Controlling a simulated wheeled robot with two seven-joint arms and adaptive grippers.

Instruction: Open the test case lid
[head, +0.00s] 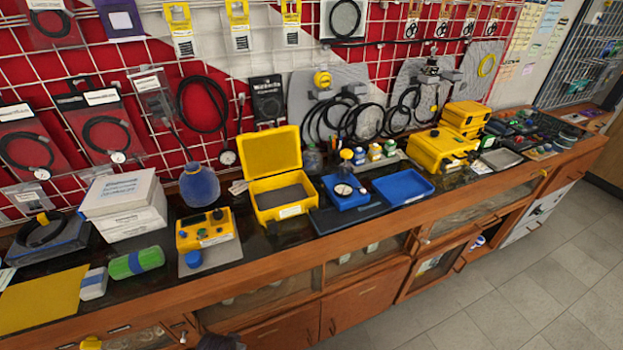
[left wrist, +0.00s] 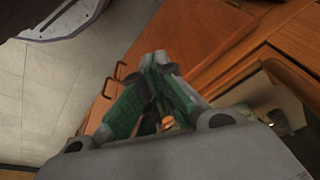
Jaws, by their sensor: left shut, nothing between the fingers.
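The yellow test case (head: 283,211) stands on the dark counter in the middle of the head view. Its lid (head: 269,151) is raised and leans back upright behind the base. My right gripper is in neither view.
A yellow instrument box (head: 207,230) and a blue round flask (head: 199,185) stand left of the case. A blue tray (head: 403,188) and a blue box (head: 345,193) are to its right. Hoses hang on the wall grid behind. The floor (head: 490,280) in front is clear.

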